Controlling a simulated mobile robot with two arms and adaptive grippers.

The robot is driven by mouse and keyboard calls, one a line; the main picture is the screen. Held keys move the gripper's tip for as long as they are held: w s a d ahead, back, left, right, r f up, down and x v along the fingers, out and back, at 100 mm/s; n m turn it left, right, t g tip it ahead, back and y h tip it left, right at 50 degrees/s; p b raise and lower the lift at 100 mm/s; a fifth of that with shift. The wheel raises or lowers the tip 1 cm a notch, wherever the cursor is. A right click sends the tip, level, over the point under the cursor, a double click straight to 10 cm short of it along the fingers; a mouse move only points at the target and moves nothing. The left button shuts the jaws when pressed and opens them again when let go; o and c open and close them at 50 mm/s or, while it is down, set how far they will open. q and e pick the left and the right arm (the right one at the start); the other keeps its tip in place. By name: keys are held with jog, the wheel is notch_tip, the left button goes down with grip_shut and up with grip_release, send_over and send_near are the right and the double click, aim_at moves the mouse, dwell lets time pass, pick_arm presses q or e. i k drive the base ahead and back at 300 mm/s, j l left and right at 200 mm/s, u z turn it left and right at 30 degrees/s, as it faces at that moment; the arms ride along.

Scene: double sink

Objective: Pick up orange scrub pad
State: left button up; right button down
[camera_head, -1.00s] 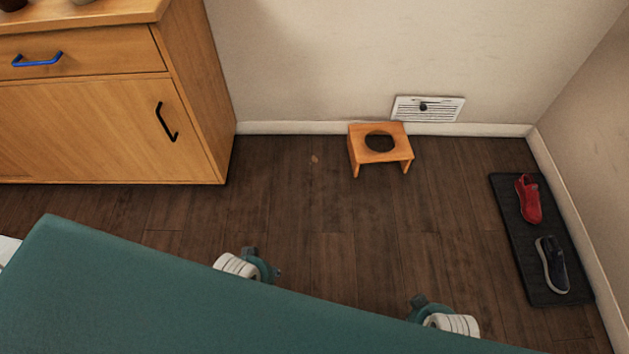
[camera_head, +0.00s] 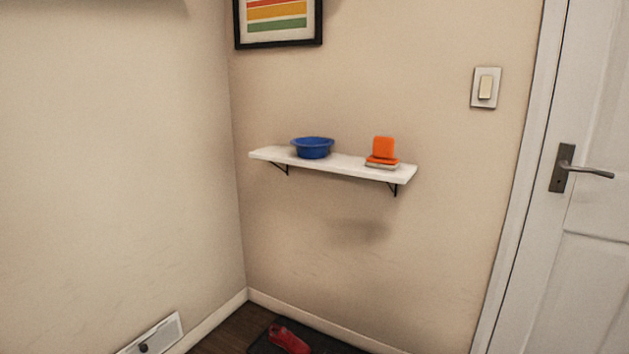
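An orange pad (camera_head: 383,147) stands upright at the right part of a white wall shelf (camera_head: 340,167). Under it lies a low stack (camera_head: 382,163) with an orange top layer and a pale lower layer. I cannot tell at this distance which orange piece is the scrub pad. Neither of my grippers is in view.
A blue bowl (camera_head: 312,147) sits on the shelf left of the orange pad. A white door (camera_head: 590,220) with a lever handle (camera_head: 580,169) is at the right. A red shoe (camera_head: 288,338) lies on a dark mat on the floor below. A light switch (camera_head: 485,88) is on the wall.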

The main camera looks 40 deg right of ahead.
aim_at(383, 157)
jog(key=z, duration=1.8)
